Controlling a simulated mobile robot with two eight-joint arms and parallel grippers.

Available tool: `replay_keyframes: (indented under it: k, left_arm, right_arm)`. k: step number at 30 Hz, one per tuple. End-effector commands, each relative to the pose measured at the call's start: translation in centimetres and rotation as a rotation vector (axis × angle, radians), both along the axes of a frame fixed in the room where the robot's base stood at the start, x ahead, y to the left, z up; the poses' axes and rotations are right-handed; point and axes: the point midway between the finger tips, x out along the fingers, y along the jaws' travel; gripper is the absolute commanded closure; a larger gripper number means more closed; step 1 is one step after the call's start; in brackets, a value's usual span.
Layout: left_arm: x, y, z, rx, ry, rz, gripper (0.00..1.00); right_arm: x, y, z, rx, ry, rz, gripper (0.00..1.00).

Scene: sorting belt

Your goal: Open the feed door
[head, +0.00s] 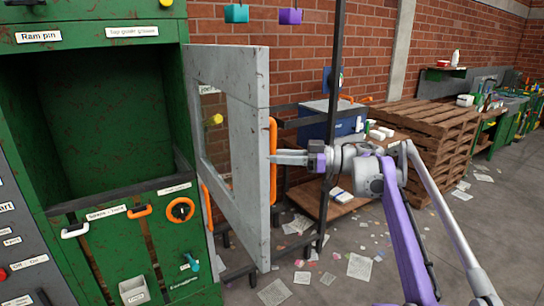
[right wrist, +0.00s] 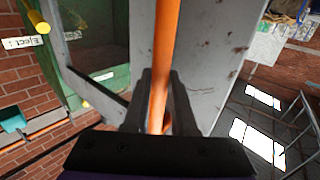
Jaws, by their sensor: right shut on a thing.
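The feed door (head: 250,125) is a worn grey panel with a window opening. It stands swung out from the green machine (head: 20,110), whose bay (head: 95,125) is open to view. A tall orange handle (head: 273,135) runs down the door's outer edge. My right gripper (head: 280,157) comes in from the right and is at this handle. In the right wrist view the orange handle (right wrist: 166,45) passes between the fingers (right wrist: 160,105), which are shut on it, with the grey door (right wrist: 205,60) behind. My left gripper is not in view.
A black post (head: 332,100) stands right of the door. Behind are a blue box (head: 335,122) and stacked wooden pallets (head: 430,130). Below the bay are an orange ring (head: 180,209) and small handles. Papers litter the floor (head: 360,267); open floor lies at right.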

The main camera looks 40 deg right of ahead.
Motion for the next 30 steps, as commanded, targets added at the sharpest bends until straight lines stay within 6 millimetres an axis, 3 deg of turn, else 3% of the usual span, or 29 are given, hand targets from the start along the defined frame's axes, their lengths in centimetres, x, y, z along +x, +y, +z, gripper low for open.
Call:
replay_keyframes:
  k: [4, 5, 9, 20, 30]
  left_arm:
    - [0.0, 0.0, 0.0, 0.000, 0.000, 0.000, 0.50]
    - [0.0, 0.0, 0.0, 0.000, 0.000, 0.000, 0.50]
    - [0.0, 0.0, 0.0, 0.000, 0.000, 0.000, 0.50]
    - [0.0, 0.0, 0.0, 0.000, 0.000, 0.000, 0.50]
    - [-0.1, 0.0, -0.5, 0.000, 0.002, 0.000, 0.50]
  right_arm:
    - [0.2, 0.0, 0.3, 0.004, -0.005, -0.005, 1.00]
    - [0.2, 0.0, 0.3, 0.004, -0.005, -0.005, 0.70]
    - [0.1, 0.0, 0.2, 0.003, -0.003, -0.004, 0.45]
    - [-0.3, -0.3, 0.0, 0.001, -0.001, -0.002, 0.45]
    - [-4.4, -4.9, 0.0, 0.001, -0.001, -0.006, 0.45]
